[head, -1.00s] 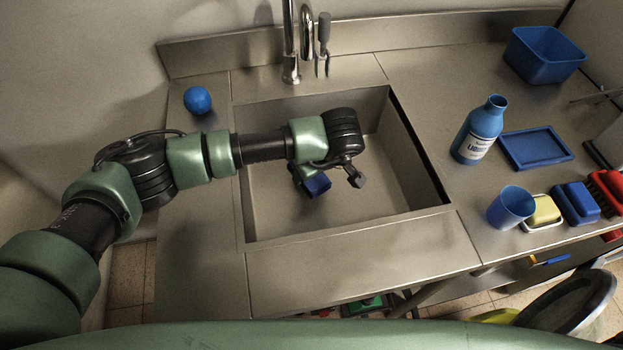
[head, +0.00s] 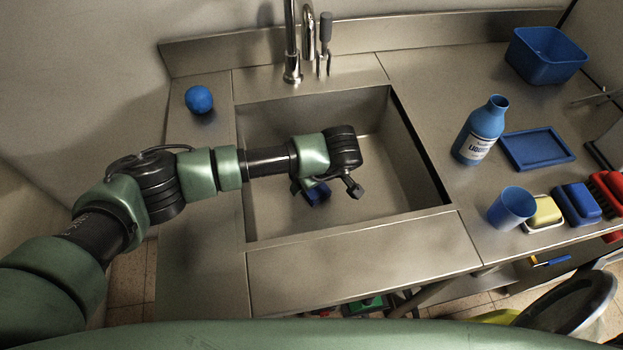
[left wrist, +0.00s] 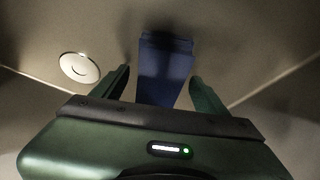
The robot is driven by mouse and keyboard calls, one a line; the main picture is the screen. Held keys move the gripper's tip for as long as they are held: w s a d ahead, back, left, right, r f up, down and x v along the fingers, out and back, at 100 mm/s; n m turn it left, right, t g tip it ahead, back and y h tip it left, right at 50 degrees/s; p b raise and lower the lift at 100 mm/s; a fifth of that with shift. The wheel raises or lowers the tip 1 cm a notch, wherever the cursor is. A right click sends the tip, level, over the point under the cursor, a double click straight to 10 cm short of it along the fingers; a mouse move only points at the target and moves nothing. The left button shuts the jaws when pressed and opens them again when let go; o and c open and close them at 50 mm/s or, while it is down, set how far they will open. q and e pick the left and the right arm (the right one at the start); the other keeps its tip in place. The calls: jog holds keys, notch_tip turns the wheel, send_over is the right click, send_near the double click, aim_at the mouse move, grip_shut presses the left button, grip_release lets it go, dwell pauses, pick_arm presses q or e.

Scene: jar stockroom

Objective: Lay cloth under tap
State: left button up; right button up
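The blue cloth (head: 318,194) is in the sink basin (head: 390,165), below my left gripper (head: 330,188) and partly hidden by it in the head view. In the left wrist view the cloth (left wrist: 165,72) shows as a dark blue strip between the two fingers, with a gap on either side. The left gripper (left wrist: 160,76) is open and points down into the basin. The tap (head: 291,55) stands behind the sink's back edge. My right gripper is not in view.
A drain (left wrist: 80,68) shows in the basin floor. A blue ball (head: 198,99) sits left of the sink. To the right stand a blue bottle (head: 480,130), a blue tray (head: 538,148), a blue cup (head: 511,207), a sponge (head: 545,212) and a blue tub (head: 545,55). The front counter strip is clear.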

pick_arm(q)
jog(key=shift+r+p, duration=0.25)
jog(key=shift+p, duration=0.1)
jog(key=b+v, duration=0.1)
jog(key=v, duration=1)
jog(key=shift+r+b, duration=0.4)
jog(key=shift+s+d, duration=0.1)
